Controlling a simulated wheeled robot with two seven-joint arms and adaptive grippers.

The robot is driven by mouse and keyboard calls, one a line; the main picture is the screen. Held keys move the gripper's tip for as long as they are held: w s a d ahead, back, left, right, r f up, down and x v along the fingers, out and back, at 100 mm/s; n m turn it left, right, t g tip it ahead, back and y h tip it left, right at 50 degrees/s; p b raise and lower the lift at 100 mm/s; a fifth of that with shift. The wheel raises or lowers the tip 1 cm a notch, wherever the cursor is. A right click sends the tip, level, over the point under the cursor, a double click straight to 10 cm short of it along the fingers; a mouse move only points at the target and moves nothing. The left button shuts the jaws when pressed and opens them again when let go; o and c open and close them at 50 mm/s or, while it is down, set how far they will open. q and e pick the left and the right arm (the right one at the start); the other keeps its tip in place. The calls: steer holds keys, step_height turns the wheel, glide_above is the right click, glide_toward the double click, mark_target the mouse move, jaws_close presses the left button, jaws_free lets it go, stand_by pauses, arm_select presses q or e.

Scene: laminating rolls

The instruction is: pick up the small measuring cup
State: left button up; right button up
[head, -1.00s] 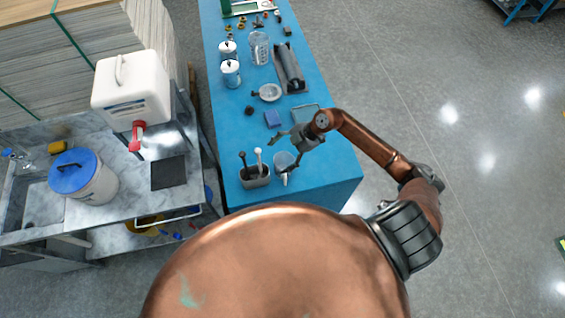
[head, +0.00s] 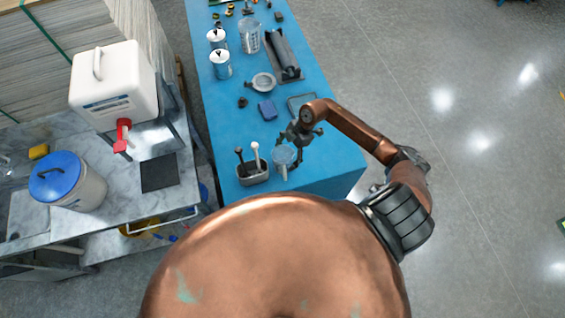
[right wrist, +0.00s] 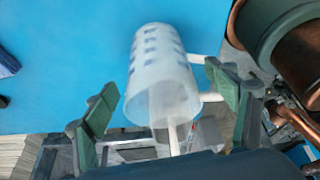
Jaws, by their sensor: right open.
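The small measuring cup (head: 283,157) is translucent with a pale handle and stands near the front end of the blue table. In the right wrist view, the cup (right wrist: 162,72) shows large, with rows of marks on its side and a white handle. My right gripper (head: 292,150) is open right beside the cup. In the right wrist view, the green-padded fingers (right wrist: 160,105) are spread on either side of the cup's near end; I see no grip on it. My left gripper is not in view.
A grey holder (head: 252,176) with a black and a white tool stands just left of the cup. A blue block (head: 267,110), a small bowl (head: 263,82) and a larger clear jug (head: 249,38) stand farther back. The table's right front is clear.

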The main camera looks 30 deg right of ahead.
steer(key=x, duration=0.3)
steer(key=shift+w+a+f+p, duration=0.1)
steer(key=shift+a+f+p, duration=0.1)
steer(key=shift+a+p, duration=0.1)
steer(key=c, duration=1.3)
